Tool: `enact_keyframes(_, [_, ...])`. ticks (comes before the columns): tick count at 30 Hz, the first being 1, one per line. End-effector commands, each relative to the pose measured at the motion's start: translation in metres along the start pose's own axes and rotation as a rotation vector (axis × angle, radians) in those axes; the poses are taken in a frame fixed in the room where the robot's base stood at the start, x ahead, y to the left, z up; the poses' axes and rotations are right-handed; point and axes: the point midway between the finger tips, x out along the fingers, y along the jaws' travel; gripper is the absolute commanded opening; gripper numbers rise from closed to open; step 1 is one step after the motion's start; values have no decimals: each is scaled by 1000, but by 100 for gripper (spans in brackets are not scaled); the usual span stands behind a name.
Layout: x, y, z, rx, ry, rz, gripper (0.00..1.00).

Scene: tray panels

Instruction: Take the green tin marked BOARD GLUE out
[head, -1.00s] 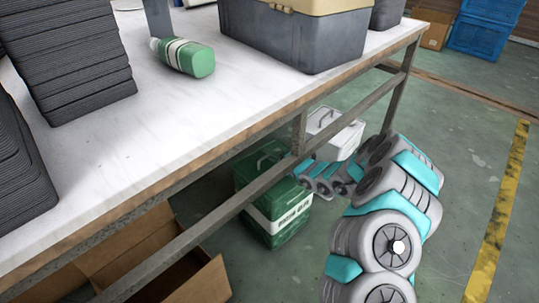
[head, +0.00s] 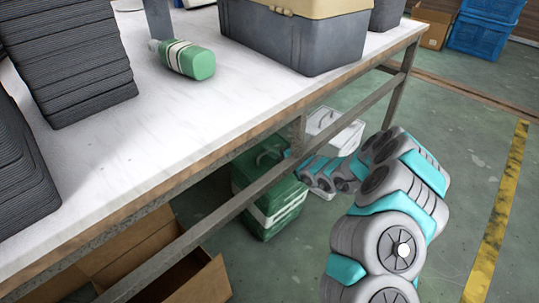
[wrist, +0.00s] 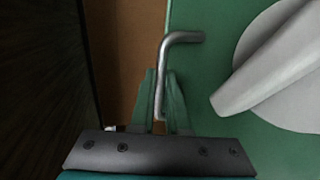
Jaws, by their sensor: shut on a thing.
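The green tin (head: 283,196) with a white label band is under the white-topped table, partly hidden by the table's edge and lower rail. The lettering on its band is too small to read now. Its metal bail handle shows in the wrist view (wrist: 163,75). My gripper (wrist: 164,102) is shut on this handle, with a finger on each side of it. The tin's green lid (wrist: 205,85) lies to the right in the wrist view. In the head view my arm reaches under the table from the right, and my fingertips are hidden.
A white tin (head: 335,130) stands just behind my arm. The table rail (head: 225,213) crosses in front of the green tin. An open cardboard box (head: 185,270) is at the lower left. On the table (head: 150,120) lies a green bottle (head: 188,60).

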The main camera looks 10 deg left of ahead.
Motion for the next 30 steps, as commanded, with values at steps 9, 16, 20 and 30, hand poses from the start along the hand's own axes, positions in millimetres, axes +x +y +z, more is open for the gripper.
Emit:
enact_keyframes(9, [-2,10,1,-1,-1,4,0])
enact_keyframes(16, [-16,7,3,0,-3,3,0])
enact_keyframes(20, [-25,4,4,0,-3,4,0])
enact_keyframes(30, [-50,-2,4,1,-1,3,0])
